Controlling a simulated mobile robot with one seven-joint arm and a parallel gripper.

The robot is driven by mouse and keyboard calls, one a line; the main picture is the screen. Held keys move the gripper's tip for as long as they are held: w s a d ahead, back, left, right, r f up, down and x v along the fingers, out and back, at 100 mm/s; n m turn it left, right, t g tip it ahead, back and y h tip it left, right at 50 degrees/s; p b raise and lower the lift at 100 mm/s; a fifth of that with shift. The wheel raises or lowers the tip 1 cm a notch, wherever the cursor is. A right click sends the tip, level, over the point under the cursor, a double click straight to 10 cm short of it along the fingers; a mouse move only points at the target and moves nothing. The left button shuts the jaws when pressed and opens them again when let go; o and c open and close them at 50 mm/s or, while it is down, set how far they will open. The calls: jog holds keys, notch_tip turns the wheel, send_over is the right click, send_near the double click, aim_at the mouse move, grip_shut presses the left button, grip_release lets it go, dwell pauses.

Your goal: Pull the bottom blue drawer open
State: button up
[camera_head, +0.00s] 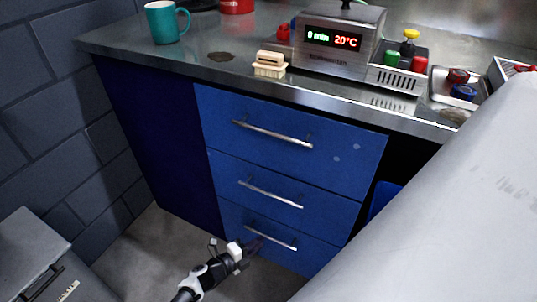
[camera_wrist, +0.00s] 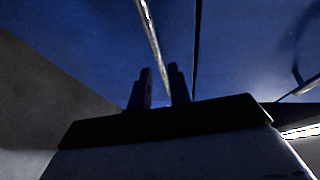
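The bottom blue drawer (camera_head: 290,258) is the lowest of three in the bench cabinet, and its front looks flush with the ones above. Its silver bar handle (camera_head: 282,243) runs across the front, partly behind my gripper. My gripper (camera_head: 256,246) is low at the left part of this handle. In the wrist view, my gripper's two dark fingers (camera_wrist: 162,88) stand apart, with the handle bar (camera_wrist: 151,35) running between them. A narrow gap shows beside the bar, so the fingers look open around it. The blue drawer front (camera_wrist: 85,40) fills the background there.
The middle drawer handle (camera_head: 270,194) and top drawer handle (camera_head: 272,133) are above. A grey box-like unit (camera_head: 30,245) stands at the lower left. Bare floor (camera_head: 150,245) lies before the cabinet. The worktop holds a teal mug (camera_head: 166,22), a wooden brush (camera_head: 270,65) and a metal display unit (camera_head: 338,42).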

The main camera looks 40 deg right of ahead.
aim_at(268, 237)
jog(key=shift+d+f, duration=0.15)
jog(key=shift+d, duration=0.75)
jog(key=shift+d+f, duration=0.2)
jog(key=shift+d, duration=0.7)
jog(key=shift+d+f, duration=0.15)
jog(key=shift+d, duration=0.75)
grip_shut()
